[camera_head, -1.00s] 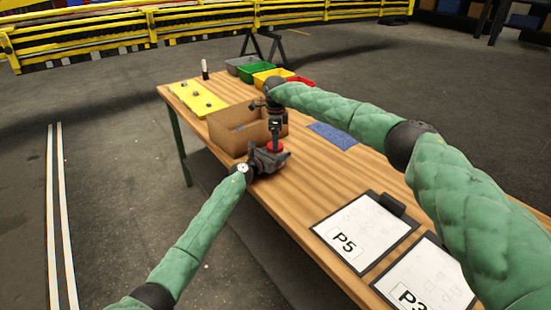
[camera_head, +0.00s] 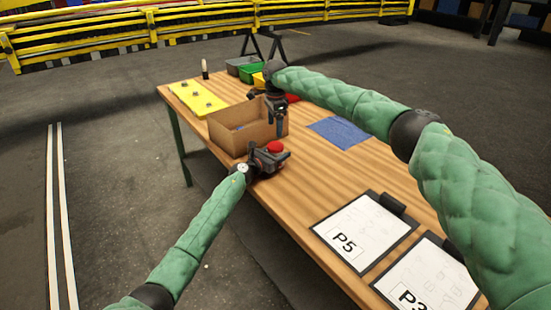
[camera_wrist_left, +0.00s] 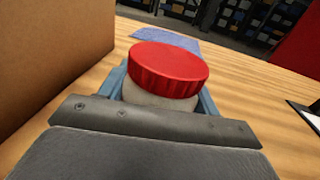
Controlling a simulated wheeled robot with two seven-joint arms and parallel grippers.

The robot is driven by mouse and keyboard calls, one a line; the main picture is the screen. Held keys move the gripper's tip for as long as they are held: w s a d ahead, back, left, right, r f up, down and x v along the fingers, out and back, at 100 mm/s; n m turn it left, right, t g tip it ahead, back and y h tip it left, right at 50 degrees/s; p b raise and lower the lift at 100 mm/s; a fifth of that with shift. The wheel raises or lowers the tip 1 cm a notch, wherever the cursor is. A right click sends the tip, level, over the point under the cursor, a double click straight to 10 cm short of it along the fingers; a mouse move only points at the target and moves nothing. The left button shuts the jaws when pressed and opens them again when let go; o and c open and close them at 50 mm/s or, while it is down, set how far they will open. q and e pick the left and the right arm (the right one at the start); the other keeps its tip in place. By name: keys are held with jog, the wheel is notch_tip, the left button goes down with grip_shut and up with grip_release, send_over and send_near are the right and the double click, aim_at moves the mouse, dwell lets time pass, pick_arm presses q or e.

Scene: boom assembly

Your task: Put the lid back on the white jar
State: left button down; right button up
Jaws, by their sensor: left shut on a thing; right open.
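The white jar (camera_wrist_left: 158,98) is in my left gripper in the left wrist view, close above or on the wooden table. The red lid (camera_wrist_left: 168,68) sits on top of the jar; in the wrist view it looks slightly tilted, and I cannot tell whether it is fully seated. In the head view the red lid (camera_head: 274,147) shows above my left gripper (camera_head: 268,157), which is shut on the jar and hides it. My right gripper (camera_head: 276,128) is open and apart from the lid, above and behind it by the cardboard box.
An open cardboard box (camera_head: 235,133) stands just behind the left gripper. A blue cloth (camera_head: 340,132) lies to its right. A yellow board (camera_head: 198,98), green bin (camera_head: 252,70) and grey bin (camera_head: 238,63) are at the far end. A P5 clipboard (camera_head: 362,238) lies nearer.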

aim_at(275, 145)
jog(key=n, duration=0.3)
jog(key=shift+s+d, duration=0.1)
jog(key=shift+s, duration=0.05)
jog(key=shift+f, duration=0.1)
jog(key=shift+f, duration=3.9)
jog(key=c, duration=1)
jog(key=m, duration=0.4)
jog(key=shift+c, duration=0.2)
jog(key=m, duration=0.5)
